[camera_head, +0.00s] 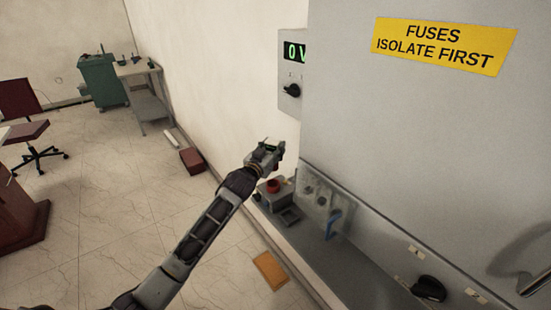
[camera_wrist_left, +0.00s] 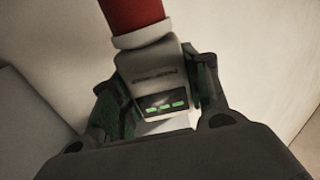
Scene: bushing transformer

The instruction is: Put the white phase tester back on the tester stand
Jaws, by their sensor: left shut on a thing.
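My left gripper (camera_head: 268,153) is raised beside the grey cabinet, above the ledge along its foot. It is shut on the white phase tester (camera_wrist_left: 152,78). The left wrist view shows the tester's pale body between the two fingers, with a small dark display lit by green marks and a red section beyond a white collar. In the head view the gripper mostly hides the tester. Just below the gripper, a grey fixture with a red round top (camera_head: 272,186) stands on the ledge; I cannot tell if it is the tester stand. My right gripper is out of view.
A small grey block (camera_head: 290,215) and a clear panel with a blue handle (camera_head: 333,222) are close by on the ledge. A black object (camera_head: 428,288) lies further right. A meter box (camera_head: 292,75) is on the wall above. An orange pad (camera_head: 269,271) lies on the floor.

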